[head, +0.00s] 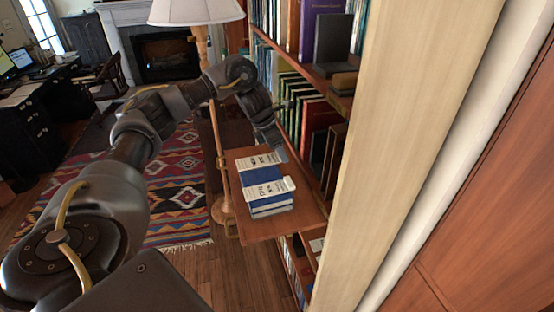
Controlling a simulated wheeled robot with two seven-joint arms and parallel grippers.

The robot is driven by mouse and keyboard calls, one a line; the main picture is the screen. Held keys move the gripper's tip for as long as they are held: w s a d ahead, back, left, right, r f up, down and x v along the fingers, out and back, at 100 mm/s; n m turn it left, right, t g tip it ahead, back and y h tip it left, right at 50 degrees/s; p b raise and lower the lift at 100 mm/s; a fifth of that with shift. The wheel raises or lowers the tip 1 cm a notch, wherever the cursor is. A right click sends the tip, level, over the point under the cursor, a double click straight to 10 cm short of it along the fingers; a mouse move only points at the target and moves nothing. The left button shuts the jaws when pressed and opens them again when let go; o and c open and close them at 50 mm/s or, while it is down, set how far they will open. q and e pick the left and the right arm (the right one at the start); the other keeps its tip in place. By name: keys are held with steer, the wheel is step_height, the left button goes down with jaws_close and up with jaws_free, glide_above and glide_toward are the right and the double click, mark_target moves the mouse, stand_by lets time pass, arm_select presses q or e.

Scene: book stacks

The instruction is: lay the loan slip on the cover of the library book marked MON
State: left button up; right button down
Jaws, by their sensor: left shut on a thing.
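My left gripper (279,150) reaches in from the left, pointing down at the far right edge of a stack of blue books. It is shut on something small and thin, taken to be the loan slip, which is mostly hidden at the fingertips. The blue books (265,180) lie on a wooden shelf board, with white label bands across them. The far band (258,161) carries dark letters that look upside down; I cannot read for certain which book is marked MON. The nearer band (268,189) has different lettering. My right gripper is not in view.
The wooden board (256,226) has bare room in front of the books. A bookcase with upright books (309,110) stands close to the right of my gripper. A pale upright panel (400,130) blocks the right side. A lamp (196,10) stands behind.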

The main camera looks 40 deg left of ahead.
mark_target(274, 153)
arm_select(q)
steer(key=shift+w+a+f, duration=0.3)
steer(key=shift+a+f, duration=0.25)
steer(key=shift+f, duration=0.25)
steer(key=shift+w+a+f, duration=0.1)
steer(key=shift+a+f, duration=0.1)
steer(key=shift+f, duration=0.15)
step_height(274, 153, down, 3)
steer(key=shift+w+a+f, duration=0.1)
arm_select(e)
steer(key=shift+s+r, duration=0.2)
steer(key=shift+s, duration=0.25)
arm_select(q)
steer(key=shift+f, duration=0.1)
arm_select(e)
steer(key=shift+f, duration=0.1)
arm_select(q)
steer(key=shift+f, duration=0.15)
steer(key=o, duration=0.9)
